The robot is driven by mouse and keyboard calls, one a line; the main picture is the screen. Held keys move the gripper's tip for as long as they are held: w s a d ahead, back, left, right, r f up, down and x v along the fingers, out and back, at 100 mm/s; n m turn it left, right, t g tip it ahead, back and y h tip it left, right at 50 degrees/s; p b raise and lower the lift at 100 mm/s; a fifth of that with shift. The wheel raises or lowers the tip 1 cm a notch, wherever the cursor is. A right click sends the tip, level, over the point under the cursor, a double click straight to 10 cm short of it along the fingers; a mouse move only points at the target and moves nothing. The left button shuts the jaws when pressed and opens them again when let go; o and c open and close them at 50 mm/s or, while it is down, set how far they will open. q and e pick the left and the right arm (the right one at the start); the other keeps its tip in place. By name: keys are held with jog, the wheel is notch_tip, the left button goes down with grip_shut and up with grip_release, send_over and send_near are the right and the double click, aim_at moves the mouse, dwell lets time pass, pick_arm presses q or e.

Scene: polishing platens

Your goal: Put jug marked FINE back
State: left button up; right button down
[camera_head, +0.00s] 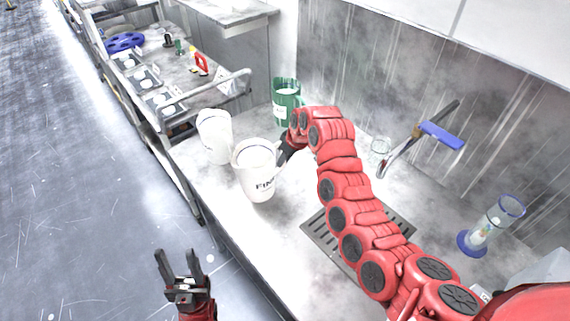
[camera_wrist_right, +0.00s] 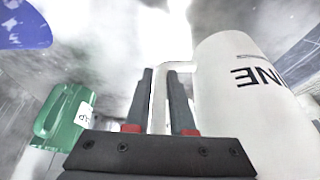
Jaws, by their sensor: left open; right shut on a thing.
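The white jug marked FINE (camera_head: 257,175) stands upright at the front edge of the counter, or just above it; I cannot tell if its base touches. In the right wrist view the jug (camera_wrist_right: 248,95) is on the right with its lettering upside down. My right gripper (camera_head: 287,150) is shut on its handle, and the handle (camera_wrist_right: 160,95) runs between the two fingers in the wrist view. My left gripper (camera_head: 179,262) is open and empty, over the floor in front of the counter.
A second white jug (camera_head: 214,136) stands just left of the FINE jug. A green jug (camera_head: 286,103) stands behind, by the wall. A drain grate (camera_head: 330,245), a tap with blue lever (camera_head: 442,135) and a measuring cylinder (camera_head: 490,225) lie to the right.

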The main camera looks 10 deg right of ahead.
jog(key=shift+f+p, duration=1.15)
jog(key=shift+f, duration=0.8)
jog(key=c, duration=0.8)
grip_release()
jog(key=shift+o, duration=0.2)
jog(key=shift+r, duration=0.1)
